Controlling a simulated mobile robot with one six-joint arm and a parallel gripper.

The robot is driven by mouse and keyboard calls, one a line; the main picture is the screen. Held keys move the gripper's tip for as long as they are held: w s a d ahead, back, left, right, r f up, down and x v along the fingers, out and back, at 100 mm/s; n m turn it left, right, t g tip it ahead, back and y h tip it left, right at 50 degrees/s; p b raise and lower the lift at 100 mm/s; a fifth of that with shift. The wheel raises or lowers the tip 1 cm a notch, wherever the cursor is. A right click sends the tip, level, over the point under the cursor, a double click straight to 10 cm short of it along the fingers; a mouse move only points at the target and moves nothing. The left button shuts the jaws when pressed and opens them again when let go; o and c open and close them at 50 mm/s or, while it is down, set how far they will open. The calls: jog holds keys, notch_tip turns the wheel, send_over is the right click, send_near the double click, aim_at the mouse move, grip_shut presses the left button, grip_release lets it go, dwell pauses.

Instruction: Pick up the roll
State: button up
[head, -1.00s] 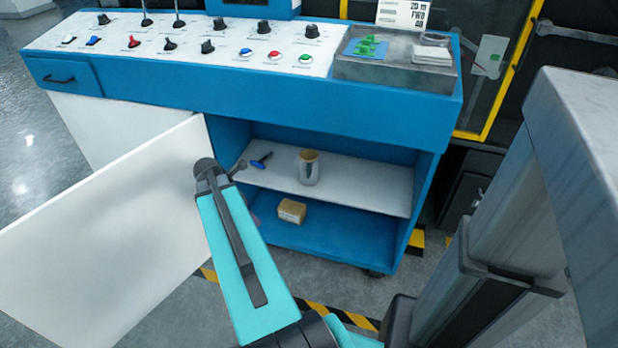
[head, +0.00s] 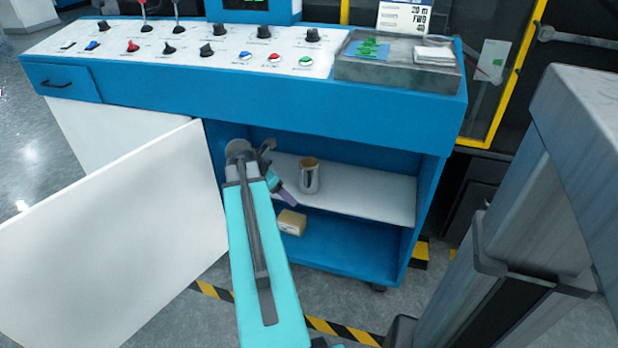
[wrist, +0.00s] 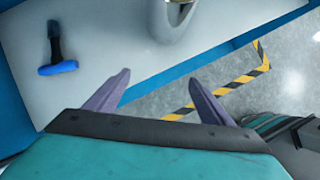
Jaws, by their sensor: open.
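The roll (head: 309,177), a silvery cylinder with a brownish top, stands upright on the white upper shelf of the open blue cabinet. Only its lower part (wrist: 172,22) shows at the top edge of the wrist view. My gripper (head: 290,197) is at the shelf's left part, left of the roll in the head view. In the wrist view its two purple fingers (wrist: 157,78) are spread apart with nothing between them. The roll lies beyond the fingertips, with a gap between.
A blue-handled tool (wrist: 57,66) lies on the shelf, hidden behind my arm in the head view. A tan box (head: 291,221) sits on the lower shelf. The white door (head: 120,235) stands open at left. The blue console (head: 270,98) overhangs the shelf.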

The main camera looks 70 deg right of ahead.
aim_at(309, 178)
jog(key=shift+s+d+b, duration=0.25)
jog(key=shift+s+d, duration=0.35)
jog(key=shift+d, duration=0.4)
jog(key=shift+s+d+b, duration=0.25)
jog(key=shift+s+d, duration=0.3)
jog(key=shift+d, duration=0.45)
jog(key=shift+s+d+b, duration=0.25)
jog(key=shift+s+d, duration=0.35)
jog(key=shift+d, duration=0.4)
jog(key=s+d, duration=0.1)
jog(key=d, duration=0.1)
jog(key=s+d+b, duration=0.1)
jog(key=d, duration=0.1)
jog(key=shift+s+f, duration=0.1)
jog(key=shift+s+d+f+b, duration=0.2)
jog(key=shift+f+b, duration=0.25)
jog(key=shift+b, duration=0.05)
jog(key=shift+c, duration=0.4)
jog(key=c, duration=1.1)
